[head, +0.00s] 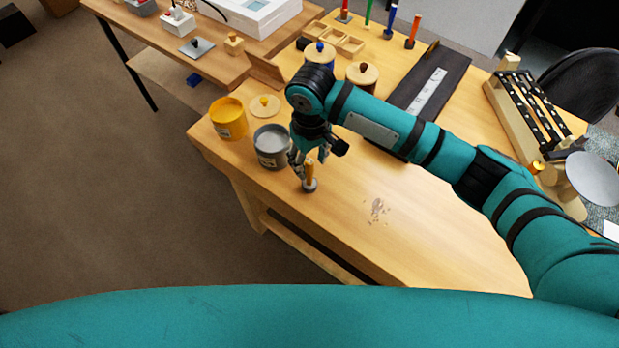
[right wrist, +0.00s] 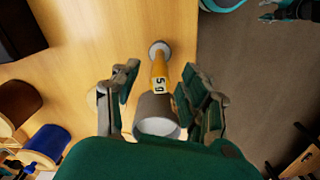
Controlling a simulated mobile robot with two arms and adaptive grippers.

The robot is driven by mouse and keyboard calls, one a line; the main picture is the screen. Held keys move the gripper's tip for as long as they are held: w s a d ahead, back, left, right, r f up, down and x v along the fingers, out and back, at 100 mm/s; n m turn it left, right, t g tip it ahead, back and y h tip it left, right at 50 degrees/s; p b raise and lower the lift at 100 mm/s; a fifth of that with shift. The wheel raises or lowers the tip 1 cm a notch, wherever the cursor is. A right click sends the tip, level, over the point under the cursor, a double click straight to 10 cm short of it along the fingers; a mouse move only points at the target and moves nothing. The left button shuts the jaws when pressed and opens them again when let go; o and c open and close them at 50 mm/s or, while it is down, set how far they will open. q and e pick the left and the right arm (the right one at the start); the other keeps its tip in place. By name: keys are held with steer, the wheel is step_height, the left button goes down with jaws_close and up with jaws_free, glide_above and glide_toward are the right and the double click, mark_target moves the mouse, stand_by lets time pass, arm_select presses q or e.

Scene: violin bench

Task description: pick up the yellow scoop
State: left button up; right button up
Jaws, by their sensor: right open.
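The yellow scoop (head: 309,171) stands upright near the left front edge of the wooden bench, on a round silvery base.
A grey pot (head: 271,150) stands close to the left of my right gripper. A yellow pot (head: 229,122) and a wooden lid (head: 265,105) are beyond it. Dark spilled bits (head: 378,209) lie to the right. Several coloured-handled tools stand at the back.

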mark_target(309, 171)
step_height(309, 171, down, 5)
steer(key=shift+w+r+p, duration=0.1)
steer(key=shift+r+p, duration=0.1)
steer(key=shift+p, duration=0.3)
steer(key=shift+f, duration=0.2)
steer(key=c, duration=0.8)
arm_select(q)
steer(key=shift+s+r, duration=0.55)
arm_select(e)
steer(key=shift+a, duration=0.1)
jaws_close()
